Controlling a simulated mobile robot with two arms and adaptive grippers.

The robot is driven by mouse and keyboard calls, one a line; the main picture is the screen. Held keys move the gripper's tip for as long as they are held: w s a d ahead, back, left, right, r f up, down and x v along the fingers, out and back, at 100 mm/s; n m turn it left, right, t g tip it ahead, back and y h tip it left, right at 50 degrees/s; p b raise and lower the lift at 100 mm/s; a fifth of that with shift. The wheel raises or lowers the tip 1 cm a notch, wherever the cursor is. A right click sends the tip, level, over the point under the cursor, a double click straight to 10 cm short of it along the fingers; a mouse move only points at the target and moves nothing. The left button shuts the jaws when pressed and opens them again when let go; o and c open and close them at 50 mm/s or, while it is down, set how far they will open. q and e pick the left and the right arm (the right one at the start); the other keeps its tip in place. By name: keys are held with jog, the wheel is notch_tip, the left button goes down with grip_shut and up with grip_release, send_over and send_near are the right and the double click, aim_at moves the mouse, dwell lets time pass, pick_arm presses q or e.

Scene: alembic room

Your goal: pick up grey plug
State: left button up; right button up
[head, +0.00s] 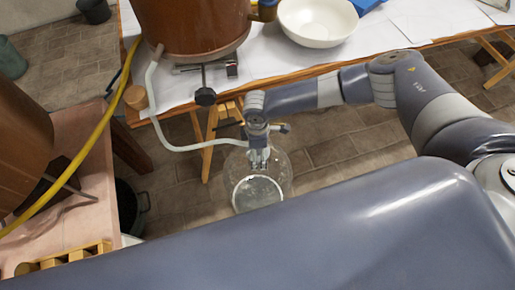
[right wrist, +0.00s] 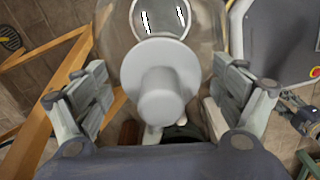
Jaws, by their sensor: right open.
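The grey plug (right wrist: 165,97), a round disc with a stubby cylindrical knob, shows in the middle of the right wrist view. It is at the mouth of a clear glass vessel (right wrist: 208,30); how deep it sits cannot be told. My right gripper (right wrist: 162,85) is open, with one finger on each side of the plug and a visible gap on both sides. In the head view my right gripper (head: 260,160) points down over the glass vessel (head: 281,184), and the plug is mostly hidden there. My left gripper is not in view.
A wooden table (head: 400,53) with a copper-brown vessel (head: 190,25) and a white bowl (head: 316,22) stands beyond the arm. A pale hose (head: 158,115) curves towards the gripper. A second table (head: 75,190) with a yellow hose (head: 92,142) is at left. Tiled floor (head: 335,150) lies between.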

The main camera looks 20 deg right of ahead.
jog(key=shift+f, duration=0.75)
jog(key=c, duration=1.2)
jog(key=shift+r, duration=0.15)
